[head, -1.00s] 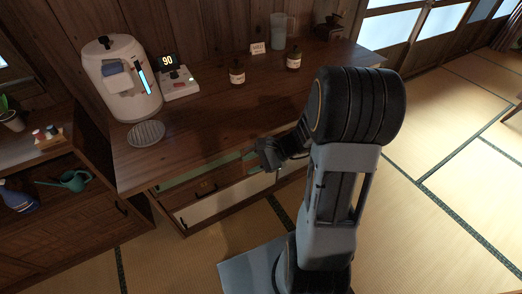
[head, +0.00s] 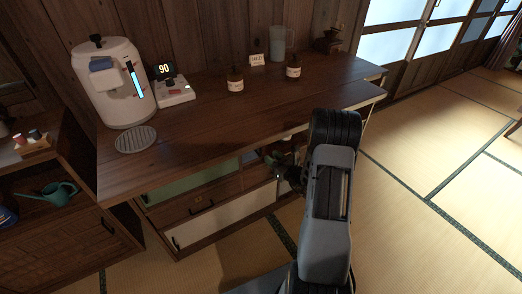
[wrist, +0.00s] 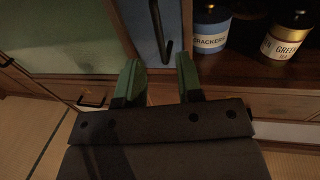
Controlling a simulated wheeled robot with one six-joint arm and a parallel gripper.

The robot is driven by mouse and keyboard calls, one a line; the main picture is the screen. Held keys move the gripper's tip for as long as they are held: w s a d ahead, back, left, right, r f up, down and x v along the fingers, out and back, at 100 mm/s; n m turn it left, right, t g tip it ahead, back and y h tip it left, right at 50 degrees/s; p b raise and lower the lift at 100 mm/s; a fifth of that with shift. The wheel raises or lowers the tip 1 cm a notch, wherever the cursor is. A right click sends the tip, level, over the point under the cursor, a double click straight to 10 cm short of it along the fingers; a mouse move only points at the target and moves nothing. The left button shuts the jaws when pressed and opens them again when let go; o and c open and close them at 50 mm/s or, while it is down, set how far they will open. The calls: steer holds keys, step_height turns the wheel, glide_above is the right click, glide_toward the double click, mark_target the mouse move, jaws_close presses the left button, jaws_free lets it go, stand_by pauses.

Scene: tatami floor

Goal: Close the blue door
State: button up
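The blue door (wrist: 139,30) is a narrow upright panel at the top middle of the wrist view, with a dark bar handle (wrist: 157,25). To its right an open cabinet space with jars shows.
A green panel (wrist: 68,30) is left of the blue door. A crackers jar (wrist: 211,28) and a green tea jar (wrist: 287,36) stand on the shelf at the right. The wooden counter (head: 225,120) overhangs my gripper.

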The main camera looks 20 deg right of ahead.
steer(key=x, duration=0.7)
steer(key=shift+w+b, duration=0.15)
steer(key=shift+b, duration=0.25)
jaws_close()
